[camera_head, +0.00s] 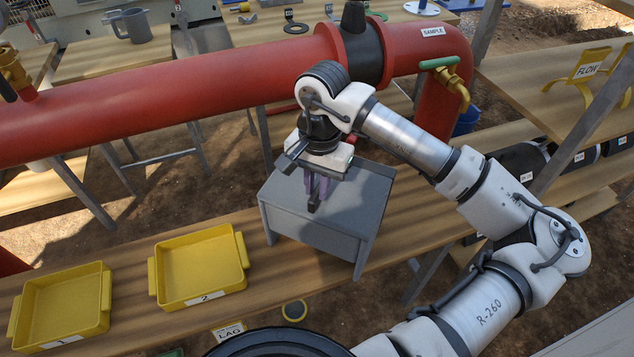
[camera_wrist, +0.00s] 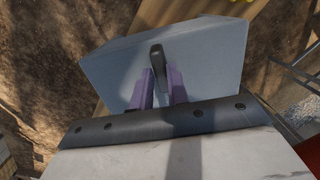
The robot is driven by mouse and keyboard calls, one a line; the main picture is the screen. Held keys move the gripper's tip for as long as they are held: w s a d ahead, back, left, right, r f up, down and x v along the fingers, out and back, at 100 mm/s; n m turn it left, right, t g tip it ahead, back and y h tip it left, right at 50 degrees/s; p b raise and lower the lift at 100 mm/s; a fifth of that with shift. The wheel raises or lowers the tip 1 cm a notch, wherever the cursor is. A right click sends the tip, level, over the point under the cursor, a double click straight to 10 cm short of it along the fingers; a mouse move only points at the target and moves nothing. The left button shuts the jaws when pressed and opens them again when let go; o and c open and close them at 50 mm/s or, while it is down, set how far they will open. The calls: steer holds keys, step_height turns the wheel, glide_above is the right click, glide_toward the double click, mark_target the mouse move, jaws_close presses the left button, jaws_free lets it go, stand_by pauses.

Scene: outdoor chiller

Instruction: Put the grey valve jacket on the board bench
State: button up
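The grey valve jacket (camera_head: 345,200) is a box-shaped cover with an open front side and a dark bar handle on its top. It stands on or just above the board bench (camera_head: 415,215), a long wooden plank; contact at its lower edges is unclear. My gripper (camera_head: 317,192) reaches down to its top, with the purple fingers on either side of the handle. In the wrist view, my gripper (camera_wrist: 160,82) appears closed on that handle, above the jacket's grey top (camera_wrist: 210,55). The handle's lower part is partly hidden by the fingers.
Two yellow trays, numbered 1 (camera_head: 62,305) and 2 (camera_head: 200,270), sit on the bench to the left. A red pipe (camera_head: 180,95) with a green-handled brass valve (camera_head: 448,75) runs behind. Dark cylinders (camera_head: 525,165) lie at the right. Bare bench lies right of the jacket.

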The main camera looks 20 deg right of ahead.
steer(key=o, duration=0.4)
steer(key=r+b, duration=0.1)
steer(key=r, duration=0.3)
steer(key=r+b, duration=0.1)
steer(key=r, duration=0.3)
steer(key=r+b, duration=0.1)
steer(key=r, duration=0.3)
steer(key=shift+w+d, duration=0.2)
steer(key=shift+d, duration=0.15)
